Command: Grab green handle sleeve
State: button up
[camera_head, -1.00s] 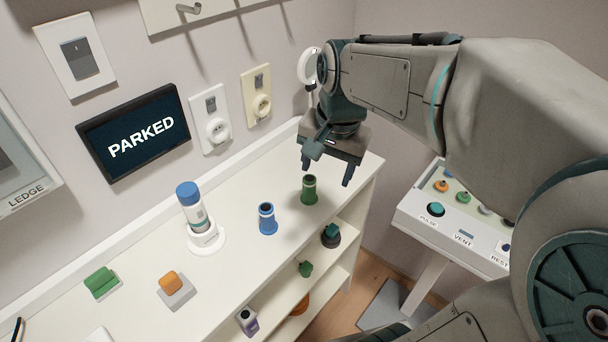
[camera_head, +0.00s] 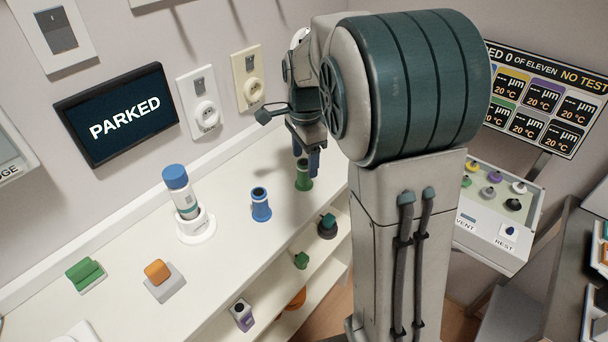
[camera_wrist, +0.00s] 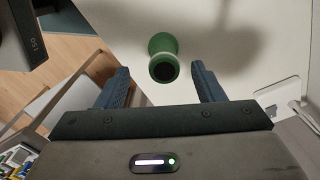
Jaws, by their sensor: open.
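The green handle sleeve (camera_head: 304,175) stands upright on the white shelf top, near its right end. In the wrist view the green sleeve (camera_wrist: 163,57) shows its dark open top, lying between the lines of the two fingers and a little beyond their tips. My gripper (camera_head: 307,162) is above and close to the sleeve in the head view, partly covering it. In the wrist view my gripper (camera_wrist: 163,84) is open with nothing between the fingers. I cannot tell the exact height gap.
A blue sleeve (camera_head: 261,204) stands to the left of the green one. Farther left are a blue-capped bottle (camera_head: 183,192) in a white holder, an orange block (camera_head: 158,271) and a green block (camera_head: 85,273). A button panel (camera_head: 497,210) stands at right.

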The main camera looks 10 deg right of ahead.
aim_at(304, 165)
jog(key=shift+w+f, duration=0.15)
jog(key=shift+f, duration=1.35)
jog(key=shift+w+f, duration=0.1)
jog(key=shift+f, duration=1.4)
jog(key=c, duration=1.1)
